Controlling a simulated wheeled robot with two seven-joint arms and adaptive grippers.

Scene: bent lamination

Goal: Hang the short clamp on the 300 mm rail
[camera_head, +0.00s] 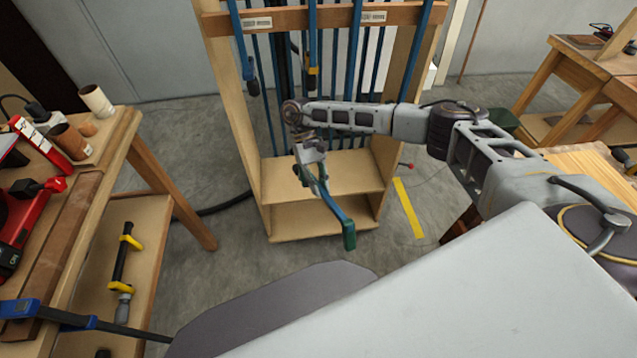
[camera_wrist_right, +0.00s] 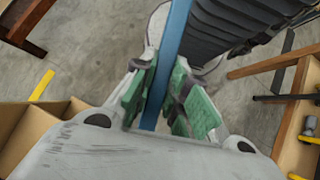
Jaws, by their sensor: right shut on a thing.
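My right gripper (camera_head: 312,172) is shut on a clamp with a blue bar (camera_head: 330,202), in front of the rack's lower shelves. The bar slants down to the right and ends in a green piece (camera_head: 349,236). In the right wrist view the blue bar (camera_wrist_right: 173,55) runs between the green finger pads of my right gripper (camera_wrist_right: 165,105). The clamp's other end is hidden. The wooden rack's cross rail (camera_head: 300,19) is above and behind the gripper, apart from the clamp. Its two labels are too small to read. My left gripper is not in view.
Several long blue-barred clamps (camera_head: 352,60) hang on the rack. A bench (camera_head: 105,150) at left carries cups, red tools and a blue-and-black clamp (camera_head: 60,315). A yellow strip (camera_head: 408,208) marks the floor right of the rack. Floor before the rack is clear.

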